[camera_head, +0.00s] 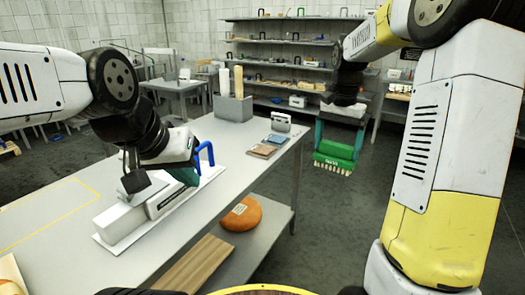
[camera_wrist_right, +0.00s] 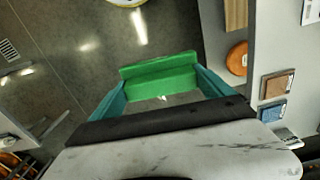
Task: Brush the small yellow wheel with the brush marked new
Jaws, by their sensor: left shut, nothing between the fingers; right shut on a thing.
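My right gripper (camera_head: 335,138) is shut on a green brush (camera_head: 335,150), held above the floor to the right of the table. The brush has pale bristles pointing down and small lettering I cannot read. In the right wrist view the green brush (camera_wrist_right: 160,80) lies between the teal fingers of my right gripper (camera_wrist_right: 162,92). My left gripper (camera_head: 188,174) is shut and empty, close to a blue handle (camera_head: 205,153) on a white device; I cannot tell whether they touch. I cannot identify a small yellow wheel for certain; an orange wheel (camera_head: 240,216) with a label lies on the table's lower shelf.
The grey table (camera_head: 232,150) carries the white device (camera_head: 120,222), a grey holder (camera_head: 233,108) with upright rolls, and small brown and blue blocks (camera_head: 262,151). A wooden board (camera_head: 190,265) lies on the lower shelf. Wall shelves (camera_head: 285,66) stand behind. The floor right of the table is clear.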

